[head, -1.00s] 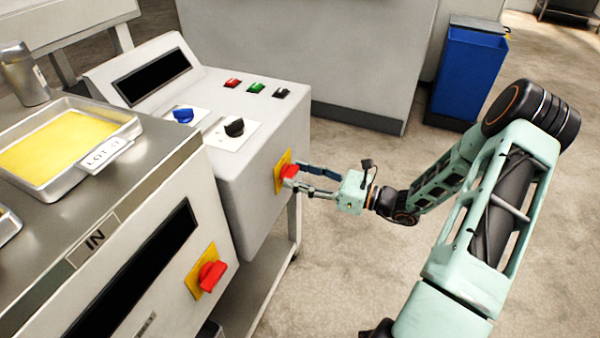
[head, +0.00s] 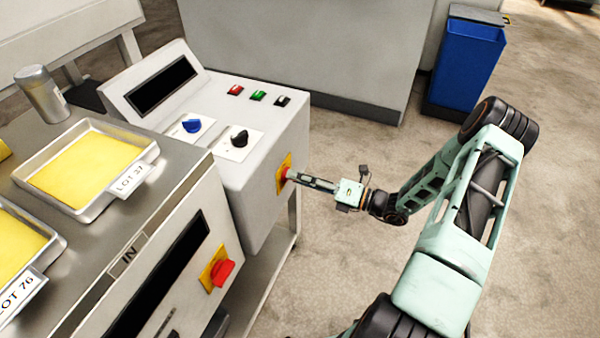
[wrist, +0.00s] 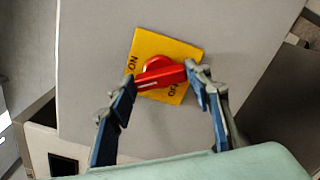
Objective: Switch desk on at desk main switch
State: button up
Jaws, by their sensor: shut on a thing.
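The desk main switch is a red rotary knob (head: 287,174) on a yellow plate (head: 281,185), on the right side face of the grey control desk (head: 262,150). My gripper (head: 297,177) reaches it from the right, and its fingers partly hide the knob in the head view. In the wrist view the red knob (wrist: 158,76) has its bar lying nearly level between the two fingertips, and my gripper (wrist: 161,79) is shut on the bar's ends. The yellow plate (wrist: 168,44) there bears ON at the left and OFF at the lower right, partly covered.
A second red knob on a yellow plate (head: 222,272) is on the nearer machine's front. The desk top has a blue knob (head: 192,126), a black knob (head: 239,138) and small buttons. Trays (head: 143,183) stand at left, a blue bin (head: 468,70) at back right. Floor at right is clear.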

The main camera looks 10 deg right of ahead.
jog(key=m+p, duration=0.2)
jog(key=m, duration=0.4)
jog(key=shift+f+m, duration=0.1)
jog(key=shift+m, duration=0.2)
dwell(0.5)
jog(key=o, duration=1.2)
jog(key=shift+c, duration=0.2)
jog(key=v, duration=1.2)
